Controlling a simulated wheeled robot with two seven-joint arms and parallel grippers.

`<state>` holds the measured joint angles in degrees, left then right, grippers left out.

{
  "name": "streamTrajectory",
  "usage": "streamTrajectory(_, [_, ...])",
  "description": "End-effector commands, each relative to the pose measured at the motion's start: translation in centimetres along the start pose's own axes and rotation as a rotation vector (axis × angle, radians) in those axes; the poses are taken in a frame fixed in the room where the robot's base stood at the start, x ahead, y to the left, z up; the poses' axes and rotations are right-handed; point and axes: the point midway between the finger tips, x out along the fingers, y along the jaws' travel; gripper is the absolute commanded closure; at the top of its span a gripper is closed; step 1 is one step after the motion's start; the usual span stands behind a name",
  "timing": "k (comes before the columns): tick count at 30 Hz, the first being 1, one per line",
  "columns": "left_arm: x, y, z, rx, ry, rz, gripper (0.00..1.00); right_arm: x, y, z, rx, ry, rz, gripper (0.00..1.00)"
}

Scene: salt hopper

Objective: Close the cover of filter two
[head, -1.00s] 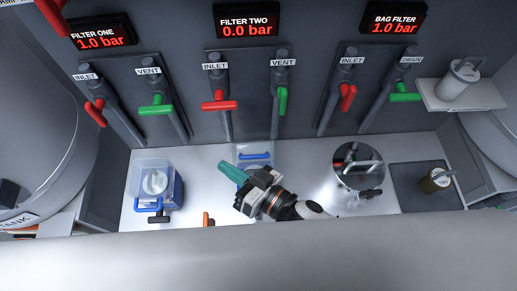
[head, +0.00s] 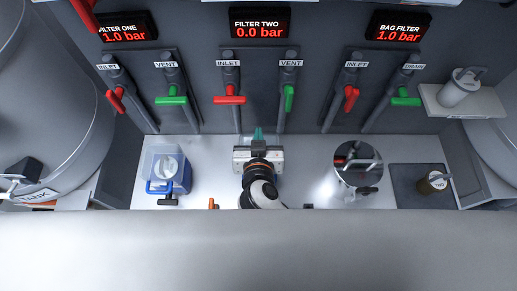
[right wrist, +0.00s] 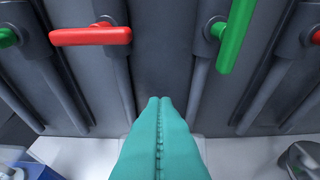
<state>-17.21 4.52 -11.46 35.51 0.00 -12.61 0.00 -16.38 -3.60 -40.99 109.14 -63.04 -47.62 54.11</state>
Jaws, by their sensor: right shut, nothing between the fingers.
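Filter two sits on the white deck below its display (head: 261,23), which reads 0.0 bar. In the head view my right gripper and wrist cover almost all of it, so I cannot tell how its cover stands. My right gripper (head: 258,133) is above that spot and points at the back wall. Its teal fingers (right wrist: 158,138) are pressed together and empty in the right wrist view. Whether they touch the cover cannot be told. My left gripper is not in view.
Filter two's red inlet handle (head: 229,99) lies crosswise and its green vent handle (head: 289,98) along its pipe. Filter one (head: 180,187), blue with a clear top, stands left. The round bag filter (head: 345,179) stands right. White deck (head: 315,160) is free between.

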Motion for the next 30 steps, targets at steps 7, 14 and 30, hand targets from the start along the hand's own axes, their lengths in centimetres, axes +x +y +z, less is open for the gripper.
streamTrajectory(7, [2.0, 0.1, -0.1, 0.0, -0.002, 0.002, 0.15, 1.0, 0.0, -2.9, -0.002, 0.003, 0.002, 1.0])
streamTrajectory(14, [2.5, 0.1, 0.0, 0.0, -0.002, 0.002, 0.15, 0.3, 0.0, -3.9, 0.0, 0.001, 0.002, 1.0])
streamTrajectory(30, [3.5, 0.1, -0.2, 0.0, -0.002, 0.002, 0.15, 0.9, 0.1, -4.1, 0.001, -0.016, 0.002, 1.0])
